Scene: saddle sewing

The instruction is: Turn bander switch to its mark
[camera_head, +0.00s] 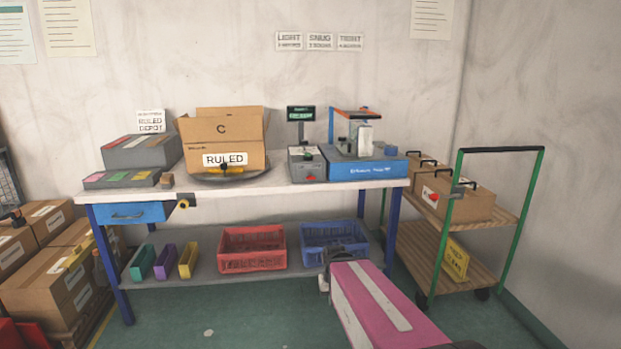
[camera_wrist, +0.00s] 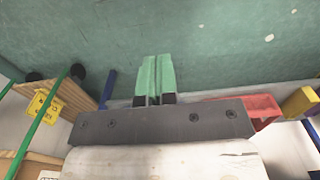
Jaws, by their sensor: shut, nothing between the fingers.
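The bander appears to be the blue machine (camera_head: 368,169) with an orange-topped arch at the right end of the workbench. A grey control box (camera_head: 307,164) stands just left of it, with a small red part and a small green part on it. The switch and its mark are too small to make out. My gripper (camera_wrist: 155,60) shows in the wrist view with its green fingers together and empty, over the green floor. In the head view my pink arm is in front of the bench, below the bander and apart from it; the fingers cannot be made out there.
The workbench (camera_head: 290,187) holds an open carton (camera_head: 222,135) marked RULED and a small display (camera_head: 301,114). Red (camera_head: 251,249) and blue (camera_head: 333,240) crates sit on its lower shelf. A green-framed cart (camera_head: 436,232) stands at right, stacked boxes (camera_head: 48,275) at left.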

